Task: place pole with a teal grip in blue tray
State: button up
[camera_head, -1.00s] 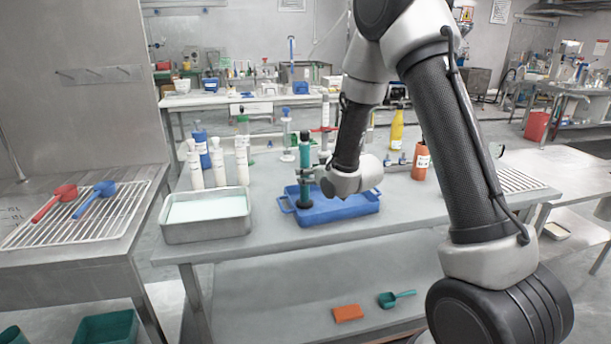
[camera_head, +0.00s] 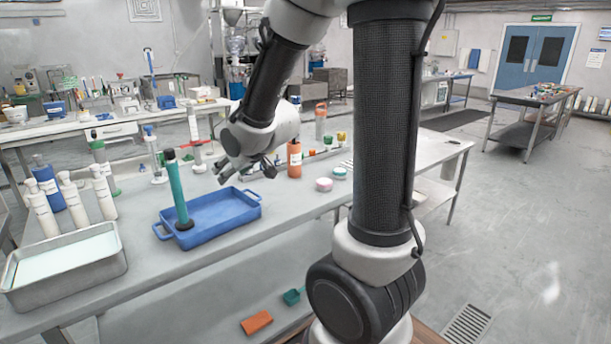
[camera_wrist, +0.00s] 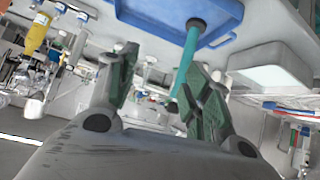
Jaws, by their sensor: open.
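The pole with a teal grip (camera_head: 177,190) stands nearly upright in the left end of the blue tray (camera_head: 232,214), its dark base on the tray floor. The tray sits on the grey table. My gripper (camera_head: 248,175) is open and empty, to the right of the pole and above the table behind the tray. In the wrist view the open fingers (camera_wrist: 160,85) show with the teal pole (camera_wrist: 188,60) behind the right finger and the blue tray (camera_wrist: 150,22) at the top. The pole is apart from my gripper in the head view.
A metal pan (camera_head: 65,265) and several white bottles (camera_head: 72,192) stand left of the tray. An orange bottle (camera_head: 294,158) and small round containers (camera_head: 324,184) stand to the right. An orange block (camera_head: 256,322) and a teal scoop (camera_head: 292,296) lie on the lower shelf.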

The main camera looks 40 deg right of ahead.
jog(key=s+d+r+g, duration=0.1)
jog(key=s+r+g, duration=0.1)
jog(key=s, duration=0.7)
jog(key=s+d+r+m+g, duration=0.1)
jog(key=s+d+r+g, duration=0.1)
jog(key=s, duration=0.7)
jog(key=s+d+r+m+g+h, duration=0.1)
jog(key=s+r+g, duration=0.1)
jog(key=s, duration=0.6)
jog(key=shift+s+d+r, duration=0.3)
jog(key=shift+s+d, duration=0.05)
jog(key=shift+s, duration=0.05)
